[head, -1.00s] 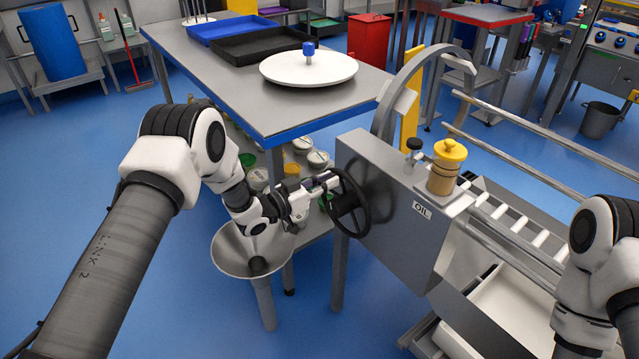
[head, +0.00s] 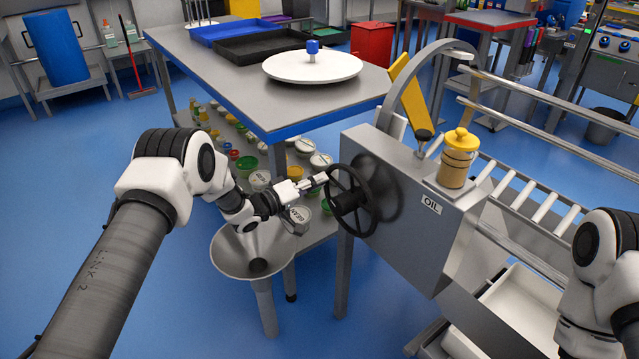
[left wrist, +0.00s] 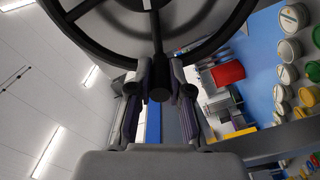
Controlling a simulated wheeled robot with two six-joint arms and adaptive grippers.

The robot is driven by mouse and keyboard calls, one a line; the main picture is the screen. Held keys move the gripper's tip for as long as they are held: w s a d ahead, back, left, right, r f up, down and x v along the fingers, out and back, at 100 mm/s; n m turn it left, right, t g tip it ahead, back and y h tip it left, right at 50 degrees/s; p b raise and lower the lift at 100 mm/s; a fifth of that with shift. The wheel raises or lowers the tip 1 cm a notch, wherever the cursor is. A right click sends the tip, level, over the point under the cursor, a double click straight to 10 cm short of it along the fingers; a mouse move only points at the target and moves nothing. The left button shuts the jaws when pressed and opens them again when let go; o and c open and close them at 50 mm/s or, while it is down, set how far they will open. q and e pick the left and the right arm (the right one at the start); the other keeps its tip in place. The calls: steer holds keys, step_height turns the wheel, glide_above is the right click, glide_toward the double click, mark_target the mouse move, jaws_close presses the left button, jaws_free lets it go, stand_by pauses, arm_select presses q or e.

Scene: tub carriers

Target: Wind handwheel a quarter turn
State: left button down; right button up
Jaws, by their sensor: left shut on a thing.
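The black spoked handwheel (head: 346,203) stands upright on the left face of the grey metal housing (head: 405,215). My left gripper (head: 324,178) reaches it from the left and is shut at the upper left of its rim. In the left wrist view, the wheel's rim and spokes (left wrist: 157,28) fill the top. The fingers of my left gripper (left wrist: 160,88) lie on either side of a dark peg-like part at the rim. The exact contact is dark and hard to see. My right arm shows at the right edge, but its gripper is out of view.
A metal funnel (head: 228,262) stands just below my left forearm. A steel table (head: 300,100) with a white turntable (head: 312,68) is behind, with several tubs on its lower shelf. A yellow-topped oil container (head: 457,165) stands on the housing. Open blue floor lies left.

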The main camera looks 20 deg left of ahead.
arm_select(q)
steer(key=shift+w+a+f+n+b, duration=0.15)
steer(key=shift+f+n+b, duration=0.35)
steer(key=shift+f+n, duration=0.35)
steer(key=shift+s+a+f+n+b, duration=0.1)
steer(key=shift+f+n+b, duration=0.5)
steer(key=shift+f, duration=0.45)
steer(key=c, duration=1.1)
jaws_free()
steer(key=v, duration=1.2)
steer(key=shift+w, duration=0.1)
